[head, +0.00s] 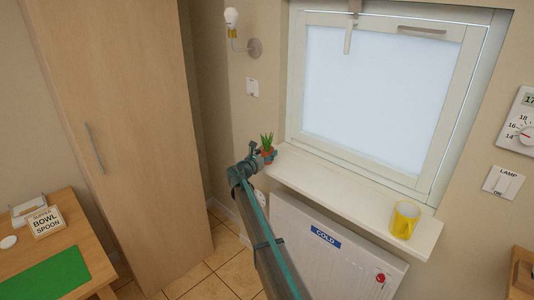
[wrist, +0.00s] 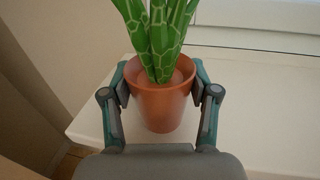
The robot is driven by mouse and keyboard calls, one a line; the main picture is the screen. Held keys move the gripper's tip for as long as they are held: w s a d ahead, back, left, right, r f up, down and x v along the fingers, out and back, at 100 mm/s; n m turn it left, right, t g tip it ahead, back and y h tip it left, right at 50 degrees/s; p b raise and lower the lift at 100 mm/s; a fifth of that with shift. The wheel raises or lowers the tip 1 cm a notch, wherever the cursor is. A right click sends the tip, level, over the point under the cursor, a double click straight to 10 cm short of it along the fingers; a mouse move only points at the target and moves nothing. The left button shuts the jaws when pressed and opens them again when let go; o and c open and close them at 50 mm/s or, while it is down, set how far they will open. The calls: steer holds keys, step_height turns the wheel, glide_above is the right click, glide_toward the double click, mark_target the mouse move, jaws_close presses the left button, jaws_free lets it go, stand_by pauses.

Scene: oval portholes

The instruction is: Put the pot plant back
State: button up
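The pot plant is a terracotta pot (wrist: 162,108) with patterned green leaves (wrist: 158,35). In the head view the pot plant (head: 267,146) is at the left end of the white windowsill (head: 345,192). My gripper (head: 262,157) is at the pot. In the wrist view my gripper (wrist: 161,88) has one finger on each side of the pot, with the pads against its upper sides. The pot looks upright. The windowsill (wrist: 245,120) shows behind and right of it. I cannot tell whether the pot's base touches the sill.
The sill between is clear. The window (head: 375,85) is behind, and a radiator (head: 335,245) is below. A tall wooden cupboard (head: 120,120) stands left. A table (head: 90,245) holds a green mat (head: 45,277).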

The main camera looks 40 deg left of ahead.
steer(key=o, duration=0.5)
steer(key=shift+c, duration=0.2)
steer(key=shift+r, duration=0.1)
steer(key=s+d+b, duration=0.1)
steer(key=s+b, duration=0.2)
steer(key=s, duration=0.9)
steer(key=shift+d, duration=0.4)
